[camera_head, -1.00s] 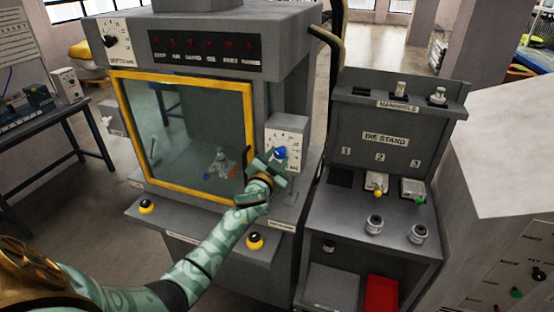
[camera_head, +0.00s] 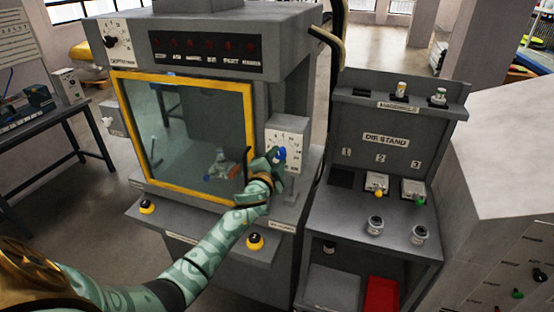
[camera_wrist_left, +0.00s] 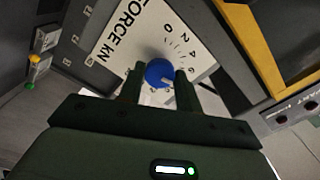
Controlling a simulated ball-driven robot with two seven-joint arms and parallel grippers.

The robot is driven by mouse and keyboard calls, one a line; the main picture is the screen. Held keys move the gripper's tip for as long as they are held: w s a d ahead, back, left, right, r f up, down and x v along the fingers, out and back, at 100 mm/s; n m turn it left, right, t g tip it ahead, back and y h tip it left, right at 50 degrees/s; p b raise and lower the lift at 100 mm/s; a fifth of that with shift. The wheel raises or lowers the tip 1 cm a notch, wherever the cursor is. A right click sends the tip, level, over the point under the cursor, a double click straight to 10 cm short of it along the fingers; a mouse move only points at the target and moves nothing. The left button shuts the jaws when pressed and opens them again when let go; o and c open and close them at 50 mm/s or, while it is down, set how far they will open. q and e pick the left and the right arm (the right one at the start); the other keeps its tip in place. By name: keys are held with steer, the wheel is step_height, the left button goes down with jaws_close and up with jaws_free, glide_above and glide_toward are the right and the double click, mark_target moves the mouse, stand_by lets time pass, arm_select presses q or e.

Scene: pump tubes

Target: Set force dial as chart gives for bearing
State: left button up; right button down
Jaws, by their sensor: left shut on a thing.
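The force dial is a blue knob (camera_wrist_left: 159,73) on a white plate (camera_wrist_left: 132,40) marked "FORCE kN" with a numbered scale. The knob also shows in the head view (camera_head: 279,155), on the front of the grey press, right of its yellow-framed window. My left gripper (camera_wrist_left: 158,84) is shut on the knob, with one finger on each side. A pale mark shows on the knob's lower edge in the wrist view, but I cannot tell the exact setting. A white panel with printed lines (camera_head: 20,36) hangs at the far left, too small to read. My right gripper is out of view.
Another dial (camera_head: 110,41) sits at the press's upper left. A die stand (camera_head: 384,139) with small parts stands to the right. A grey cabinet (camera_head: 500,155) is at the far right.

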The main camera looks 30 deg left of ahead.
arm_select(q)
steer(key=o, duration=1)
steer(key=shift+s, duration=0.1)
steer(key=shift+s+d, duration=0.15)
steer(key=shift+s, duration=0.15)
steer(key=v, duration=1.5)
steer(key=shift+s, duration=0.35)
steer(key=shift+f, duration=0.1)
